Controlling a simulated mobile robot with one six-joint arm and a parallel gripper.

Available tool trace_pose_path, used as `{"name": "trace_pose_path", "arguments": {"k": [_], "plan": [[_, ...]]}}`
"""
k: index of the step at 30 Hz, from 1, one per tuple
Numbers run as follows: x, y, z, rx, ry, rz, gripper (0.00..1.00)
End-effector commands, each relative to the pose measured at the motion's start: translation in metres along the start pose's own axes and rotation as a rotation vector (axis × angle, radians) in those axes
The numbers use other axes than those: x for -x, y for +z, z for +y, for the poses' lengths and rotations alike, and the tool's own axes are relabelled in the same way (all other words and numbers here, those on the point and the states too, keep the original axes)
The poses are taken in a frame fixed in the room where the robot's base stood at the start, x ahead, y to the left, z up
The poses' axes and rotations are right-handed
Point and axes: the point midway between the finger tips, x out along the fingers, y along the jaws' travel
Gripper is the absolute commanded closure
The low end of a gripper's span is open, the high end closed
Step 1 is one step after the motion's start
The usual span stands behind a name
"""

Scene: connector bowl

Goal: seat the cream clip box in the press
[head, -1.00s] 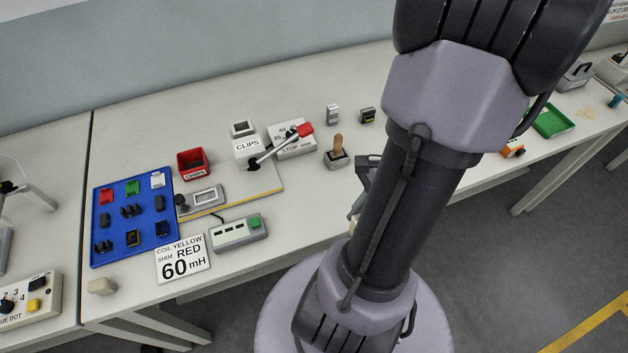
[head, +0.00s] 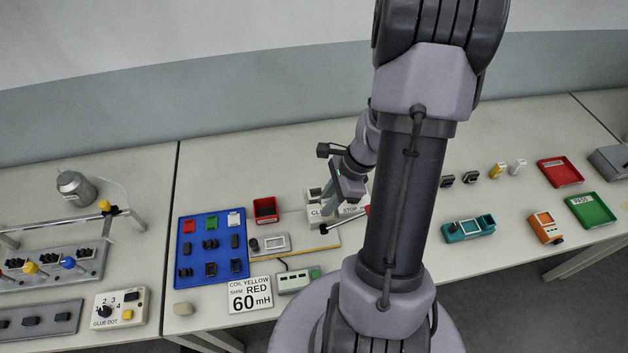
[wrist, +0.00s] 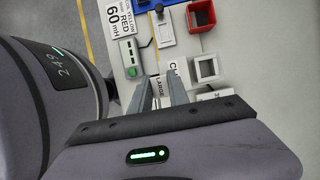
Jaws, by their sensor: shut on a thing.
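My gripper (wrist: 160,80) points down, its two fingers close together on a pale piece lettered LARGE (wrist: 159,90), which looks like the cream clip box. Most of that piece is hidden. In the head view my gripper (head: 333,208) is over the block lettered CLIPS (head: 315,212), and the held piece cannot be made out there.
A red bin (head: 265,210), a blue tray of parts (head: 188,255), a 60 mH card (head: 250,295) and a green-button box (head: 295,281) surround the press. An open white box (wrist: 206,68) stands right of the fingers. My arm hides the table right of the lever.

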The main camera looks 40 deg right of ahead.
Motion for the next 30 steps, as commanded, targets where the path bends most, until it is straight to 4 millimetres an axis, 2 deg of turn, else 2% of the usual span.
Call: {"name": "trace_pose_path", "arguments": {"k": [3,6,11,14,19,29,30], "plan": [[-0.002,0.004,-0.036,0.003,0.0,0.0,1.0],[-0.006,0.006,-0.061,0.002,0.0,0.0,1.0],[-0.01,0.007,-0.086,0.001,0.0,0.0,1.0],[-0.017,0.005,-0.09,0.001,0.001,0.0,1.0],[-0.048,-0.008,-0.09,-0.001,0.0,0.0,1.0],[-0.048,-0.008,-0.09,0.0,-0.001,0.0,1.0],[-0.048,-0.009,-0.09,0.0,0.0,0.001,0.77]]}}
